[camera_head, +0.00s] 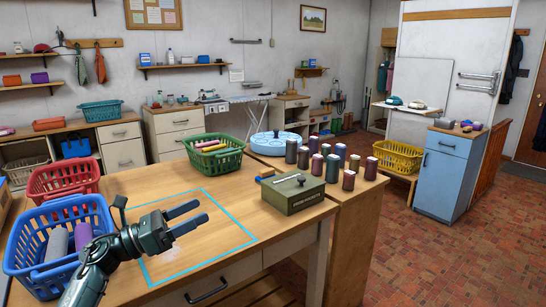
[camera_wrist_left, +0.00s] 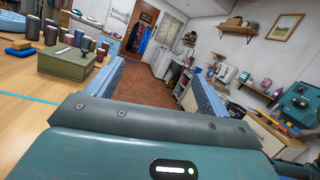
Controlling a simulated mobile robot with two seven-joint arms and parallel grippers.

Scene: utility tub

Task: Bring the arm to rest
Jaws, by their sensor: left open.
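My left gripper (camera_head: 188,218) reaches in from the lower left in the head view. Its two fingers are spread apart with nothing between them. It is over the wooden table (camera_head: 150,184), above the area outlined by blue tape. In the left wrist view the two blue-grey fingers (camera_wrist_left: 148,86) stand wide apart, and only floor and far furniture show between them.
A blue basket (camera_head: 32,221) with rolls in it stands close beside my left arm. A red basket (camera_head: 63,170) and a green basket (camera_head: 229,143) are behind. An olive box (camera_head: 291,196) and several dark spools (camera_head: 316,164) stand right. The taped area is otherwise clear.

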